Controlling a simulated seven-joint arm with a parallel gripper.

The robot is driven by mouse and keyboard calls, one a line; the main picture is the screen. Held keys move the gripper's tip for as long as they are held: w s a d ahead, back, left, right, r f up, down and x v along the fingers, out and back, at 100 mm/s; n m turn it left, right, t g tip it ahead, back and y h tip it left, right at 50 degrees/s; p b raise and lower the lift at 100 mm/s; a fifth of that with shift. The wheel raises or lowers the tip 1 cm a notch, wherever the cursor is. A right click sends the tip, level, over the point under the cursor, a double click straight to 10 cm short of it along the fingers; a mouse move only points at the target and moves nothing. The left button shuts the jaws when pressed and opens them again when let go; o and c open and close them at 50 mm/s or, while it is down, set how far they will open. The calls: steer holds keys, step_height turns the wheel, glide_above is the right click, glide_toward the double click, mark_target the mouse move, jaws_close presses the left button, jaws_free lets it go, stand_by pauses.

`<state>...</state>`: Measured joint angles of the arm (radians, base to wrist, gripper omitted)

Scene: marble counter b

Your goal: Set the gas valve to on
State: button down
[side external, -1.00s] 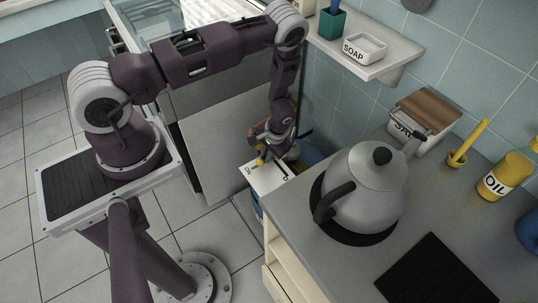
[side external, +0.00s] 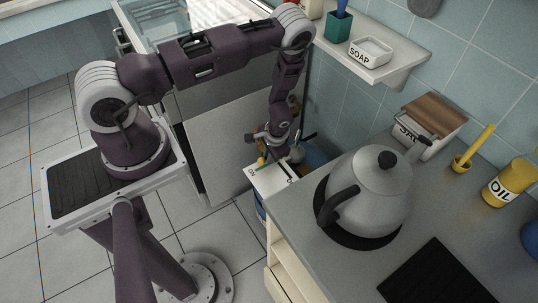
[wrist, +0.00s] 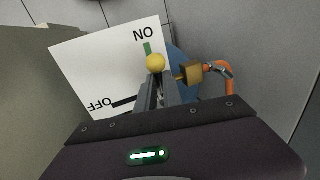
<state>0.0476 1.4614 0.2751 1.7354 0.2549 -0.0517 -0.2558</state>
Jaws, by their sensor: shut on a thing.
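The gas valve has a yellow ball-ended handle (wrist: 155,62), a brass body (wrist: 192,73) and a white card marked ON and OFF (wrist: 88,72). In the wrist view the yellow ball lies at the green ON mark, away from the black OFF mark. My gripper (wrist: 158,84) is shut on the handle, with the ball showing just past the fingertips. The fingers hide the handle's shaft. In the side view my gripper (side external: 268,157) is over the card (side external: 271,181), and the yellow ball (side external: 260,162) is on the ON side.
An orange hose (wrist: 229,78) runs from the valve. A blue cylinder (side external: 315,156) is partly hidden below the card. The grey counter (side external: 440,205) with a kettle (side external: 366,190) is close on the right. A soap shelf (side external: 405,62) is above, and a grey panel (side external: 215,135) stands left.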

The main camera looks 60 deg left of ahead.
steer(key=c, duration=1.5)
jaws_free()
steer(key=v, duration=0.7)
steer(key=w+d+r+n+t+h, duration=0.1)
steer(key=d+r, duration=0.1)
steer(key=r, duration=1.2)
steer(key=w+d+r+t, duration=0.1)
steer(key=d+r, duration=0.2)
steer(key=r, duration=1)
steer(key=s+d+r+t+h, duration=0.1)
steer(key=s+d+r+t, duration=0.1)
steer(key=s+r, duration=0.7)
steer(key=shift+m+t+h, duration=0.4)
steer(key=shift+t+h, duration=0.1)
steer(key=shift+t, duration=0.3)
steer(key=s+d+r, duration=0.1)
steer(key=s+r, duration=0.1)
steer(key=s, duration=0.2)
steer(key=s+d+r, duration=0.1)
steer(key=s+r, duration=0.2)
steer(key=s, duration=0.1)
steer(key=s+d+r, duration=0.1)
steer(key=s+r, duration=0.1)
steer(key=s, duration=0.2)
steer(key=shift+s+d+r, duration=0.2)
steer(key=shift+s+r, duration=0.05)
